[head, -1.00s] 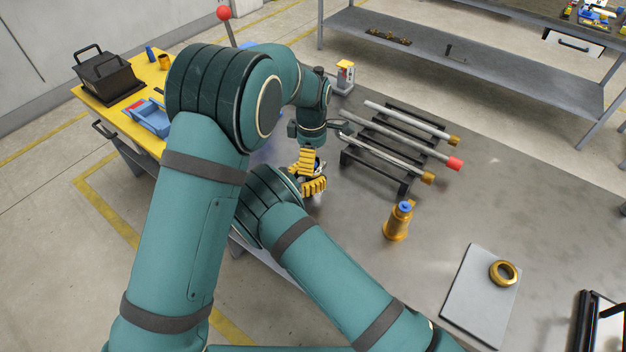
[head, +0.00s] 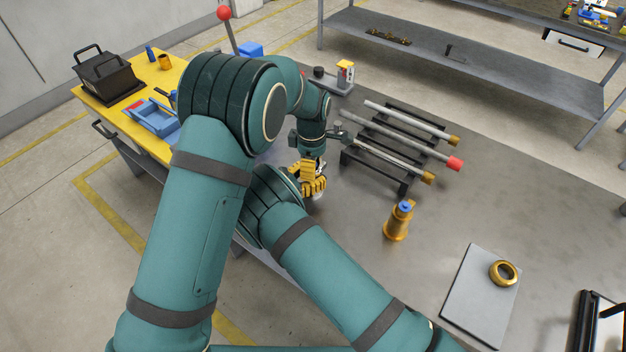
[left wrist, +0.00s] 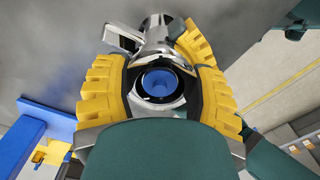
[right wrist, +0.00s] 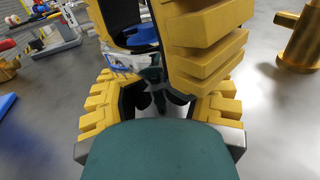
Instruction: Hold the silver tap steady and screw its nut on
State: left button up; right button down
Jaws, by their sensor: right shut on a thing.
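The silver tap (left wrist: 155,32) stands at the table's near left edge, with its spout out to one side in the left wrist view. A silver nut (left wrist: 137,98) with a dark ring shows around the blue top (left wrist: 160,84); how far it is threaded I cannot tell. My left gripper (head: 307,168) points down over the tap, fingers apart on both sides of the nut (left wrist: 160,88); contact is unclear. My right gripper (head: 316,187) is low at the tap and shut on it. In the right wrist view the left fingers (right wrist: 200,45) cover most of the tap.
A gold tap (head: 397,222) with a blue top stands to the right. A gold ring nut (head: 503,273) lies on a grey mat (head: 470,300). A black rack (head: 405,180) with several rods stands behind. A yellow bench (head: 110,115) is at left.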

pick_arm(q)
jog(key=shift+m, duration=0.3)
jog(key=m, duration=0.2)
jog(key=shift+m, duration=0.3)
jog(key=m, duration=0.8)
jog(key=shift+m, duration=0.3)
jog(key=m, duration=1.8)
jog(key=o, duration=1.4)
jog(key=shift+c, duration=0.2)
